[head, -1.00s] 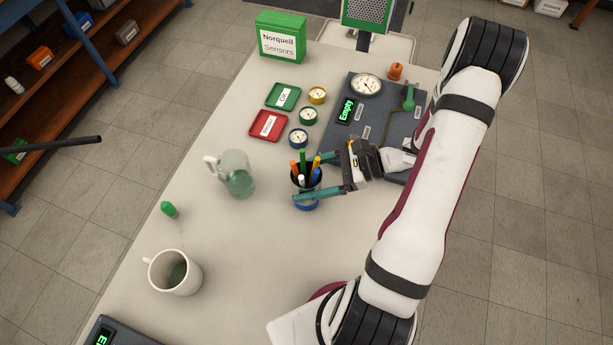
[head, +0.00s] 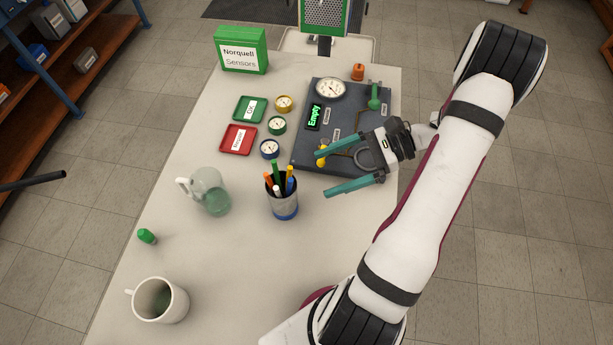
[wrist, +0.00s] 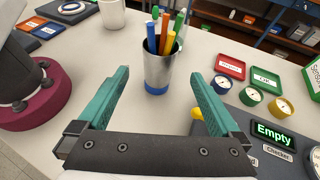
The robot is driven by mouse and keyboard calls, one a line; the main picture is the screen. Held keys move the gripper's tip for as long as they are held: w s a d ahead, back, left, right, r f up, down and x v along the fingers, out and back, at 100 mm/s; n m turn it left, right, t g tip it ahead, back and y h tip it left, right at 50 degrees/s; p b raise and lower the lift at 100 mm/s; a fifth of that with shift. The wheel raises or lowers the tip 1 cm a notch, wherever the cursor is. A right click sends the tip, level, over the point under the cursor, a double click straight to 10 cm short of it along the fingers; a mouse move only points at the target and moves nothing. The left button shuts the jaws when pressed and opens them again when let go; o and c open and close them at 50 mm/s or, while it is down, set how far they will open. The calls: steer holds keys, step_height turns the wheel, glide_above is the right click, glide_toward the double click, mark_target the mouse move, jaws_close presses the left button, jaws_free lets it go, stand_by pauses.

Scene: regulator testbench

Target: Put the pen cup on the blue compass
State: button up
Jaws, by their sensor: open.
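The pen cup (head: 282,199) is a grey metal cup with a blue band at its foot and several coloured pens inside. It stands upright on the table, and shows ahead of my fingers in the wrist view (wrist: 158,73). The blue compass, seen as a small round blue-rimmed dial (head: 269,149), lies behind the cup near the red tray. It also shows in the wrist view (wrist: 222,83), apart from the cup. My gripper (head: 339,170) is open and empty, with teal fingers pointing at the cup from the right, not around it.
A glass jug (head: 211,193) stands left of the cup. A white mug (head: 160,300) and a small green object (head: 147,236) are nearer the front left. The dark test panel (head: 312,148) lies behind my gripper. Green (head: 277,125) and yellow (head: 284,103) dials lie beyond the blue one.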

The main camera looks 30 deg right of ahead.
steer(key=w+d+r+m+t+h, duration=0.3)
steer(key=w+r+m+h, duration=0.3)
steer(key=w+m, duration=0.4)
steer(key=w+d+r+m+t+h, duration=0.3)
steer(key=w+r+m+h, duration=0.35)
steer(key=m, duration=0.65)
steer(key=s+a+f+m+g+y, duration=0.2)
steer(key=s+a+m+g, duration=0.9)
steer(key=s+a+m, duration=1.4)
steer(key=s+m, duration=0.3)
steer(key=m, duration=0.4)
